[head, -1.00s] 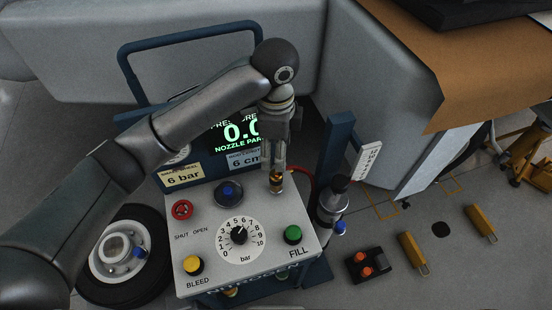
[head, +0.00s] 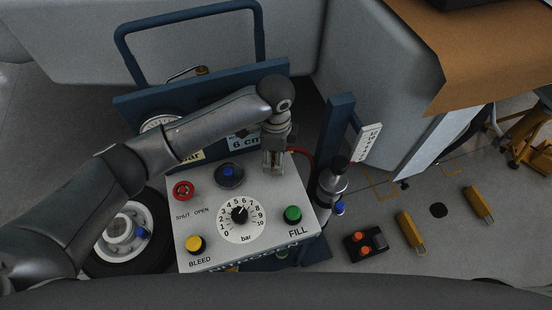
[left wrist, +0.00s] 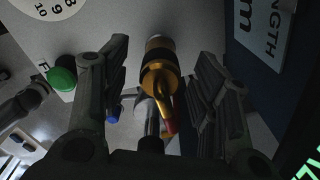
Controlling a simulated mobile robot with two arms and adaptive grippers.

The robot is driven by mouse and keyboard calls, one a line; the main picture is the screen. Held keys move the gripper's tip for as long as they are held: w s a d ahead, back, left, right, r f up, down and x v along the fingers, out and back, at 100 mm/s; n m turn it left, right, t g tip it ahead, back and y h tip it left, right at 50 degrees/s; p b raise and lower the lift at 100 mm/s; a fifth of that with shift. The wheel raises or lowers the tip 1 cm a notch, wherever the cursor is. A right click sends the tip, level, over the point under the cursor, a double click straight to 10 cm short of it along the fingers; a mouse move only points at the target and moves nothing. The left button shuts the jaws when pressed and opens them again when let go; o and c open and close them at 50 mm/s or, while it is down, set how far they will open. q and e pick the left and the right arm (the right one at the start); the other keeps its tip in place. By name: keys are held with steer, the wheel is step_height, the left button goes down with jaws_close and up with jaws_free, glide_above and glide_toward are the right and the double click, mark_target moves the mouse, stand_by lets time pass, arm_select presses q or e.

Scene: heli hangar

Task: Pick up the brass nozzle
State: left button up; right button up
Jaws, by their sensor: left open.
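The brass nozzle (left wrist: 158,72) shows in the left wrist view between the two fingers of my left gripper (left wrist: 162,56). Dark gaps show on both sides of it, and a red part shows near its lower end. In the head view my left gripper (head: 273,165) hangs over the back right corner of the control box (head: 275,236), and it hides most or all of the nozzle. The gripper is open, with its fingers on either side of the nozzle. My right gripper is not in view.
The box top carries a green FILL button (head: 293,214), a yellow BLEED button (head: 194,244), a red knob (head: 183,190) and a dial (head: 240,214). A blue frame post (head: 333,135) and a dark bottle (head: 331,185) stand right of the gripper. Yellow blocks (head: 411,232) lie on the floor.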

arm_select(q)
step_height(320, 180, down, 3)
steer(key=shift+r, duration=0.2)
steer(key=shift+f, duration=0.3)
steer(key=c, duration=0.8)
jaws_close()
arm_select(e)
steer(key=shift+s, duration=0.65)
